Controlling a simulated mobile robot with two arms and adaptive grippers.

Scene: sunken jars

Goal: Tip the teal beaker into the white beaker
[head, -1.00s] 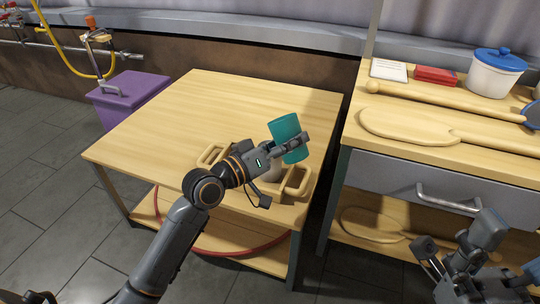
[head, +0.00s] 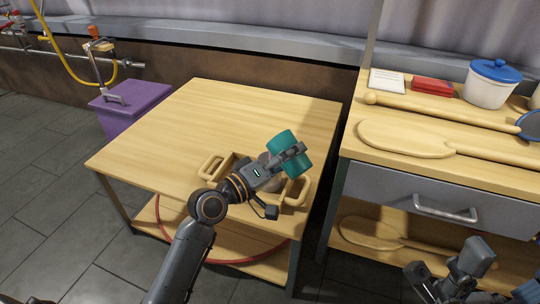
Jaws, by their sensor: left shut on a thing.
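The teal beaker (head: 281,141) is held in the air over the near right part of the left table, clearly tilted, with its upper end leaning left. My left gripper (head: 293,153) is shut on it, with a finger across its side. A pale round vessel (head: 266,158), probably the white beaker, shows only in part behind my gripper, low in a wooden holder with handles (head: 297,193). My wrist hides most of it, and I cannot see its mouth or any contents. My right gripper (head: 447,281) is empty at the lower right, its fingers apart.
The left wooden table (head: 190,125) is otherwise clear. The right bench holds a blue-lidded white pot (head: 489,88), a red box (head: 431,87), a white card (head: 387,81) and long wooden paddles (head: 405,138). A gap separates the two. A purple box (head: 130,108) stands far left.

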